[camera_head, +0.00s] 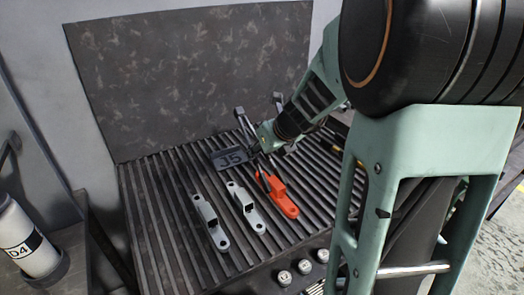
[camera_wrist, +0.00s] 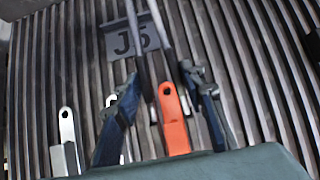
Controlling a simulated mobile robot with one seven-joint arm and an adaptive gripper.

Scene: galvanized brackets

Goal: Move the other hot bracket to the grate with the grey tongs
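An orange-red bracket (camera_head: 281,197) lies on the slatted grate (camera_head: 160,215), at the right end of a row. It also shows in the wrist view (camera_wrist: 173,125), low between my fingers. Two silver-grey brackets lie left of it, an outer one (camera_head: 211,225) and a middle one (camera_head: 246,210). My gripper (camera_head: 258,146) is above the grate, behind the orange bracket. In the wrist view its blue fingers (camera_wrist: 160,85) stand apart, with the long grey arms of what look like tongs (camera_wrist: 160,30) between them. Whether the fingers press on these arms is unclear.
A dark plate marked J5 (camera_head: 232,158) stands on the grate left of my gripper. A mottled dark panel (camera_head: 190,75) rises behind. Knobs (camera_head: 285,277) line the front edge. A white cylinder (camera_head: 25,240) stands at left. The grate's left side is clear.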

